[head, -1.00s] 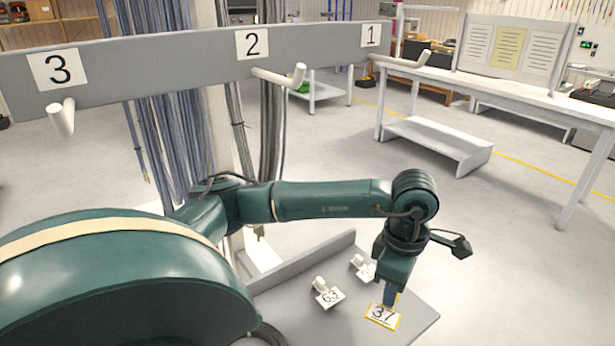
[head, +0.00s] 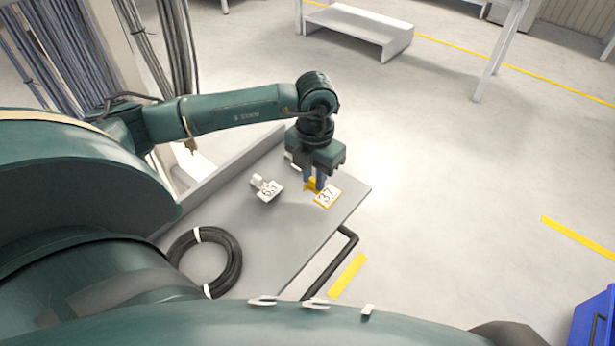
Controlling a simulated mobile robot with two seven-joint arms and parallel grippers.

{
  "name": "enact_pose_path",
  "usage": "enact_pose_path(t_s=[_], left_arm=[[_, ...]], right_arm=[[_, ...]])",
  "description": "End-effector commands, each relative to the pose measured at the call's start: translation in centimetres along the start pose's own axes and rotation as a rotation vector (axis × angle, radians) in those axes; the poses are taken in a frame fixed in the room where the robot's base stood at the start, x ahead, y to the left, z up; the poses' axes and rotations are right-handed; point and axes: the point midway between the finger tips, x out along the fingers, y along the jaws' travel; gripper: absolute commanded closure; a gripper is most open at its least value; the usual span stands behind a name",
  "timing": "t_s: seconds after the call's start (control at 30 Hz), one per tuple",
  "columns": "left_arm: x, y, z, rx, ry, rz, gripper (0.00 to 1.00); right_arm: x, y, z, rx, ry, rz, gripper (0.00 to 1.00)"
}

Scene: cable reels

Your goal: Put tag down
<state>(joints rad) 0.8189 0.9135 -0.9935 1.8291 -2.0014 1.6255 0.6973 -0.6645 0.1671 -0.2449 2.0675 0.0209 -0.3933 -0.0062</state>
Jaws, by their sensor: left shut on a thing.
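The tag (head: 327,196) has a white face with the number 37, a yellow border and a yellow stem. It is at the right part of the grey table (head: 285,240). My left gripper (head: 315,185) points down over it and is shut on its yellow part. The tag is at or very close to the tabletop; I cannot tell whether it touches. A white tag numbered 63 (head: 268,189) lies just left of it. Another white tag (head: 291,160) is mostly hidden behind my left gripper. My right gripper is not in view.
A coil of black cable (head: 232,262) with white ties lies at the table's near left. A raised edge (head: 215,178) runs along the table's far left side. A black handle (head: 335,262) is at the near right. A blue bin (head: 592,325) stands at lower right.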

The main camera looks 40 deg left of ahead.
Motion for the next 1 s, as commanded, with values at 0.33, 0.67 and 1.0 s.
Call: enact_pose_path(t_s=[0.33,0.67,1.0], left_arm=[[3.6,-0.1,-0.1,0.002,0.004,-0.001,0.99],[5.1,0.0,0.0,0.003,-0.001,0.0,0.99],[5.4,0.0,0.0,0.003,-0.001,0.0,0.65]], right_arm=[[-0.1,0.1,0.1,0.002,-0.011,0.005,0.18],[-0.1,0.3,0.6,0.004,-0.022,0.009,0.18],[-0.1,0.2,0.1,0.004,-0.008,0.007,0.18]])
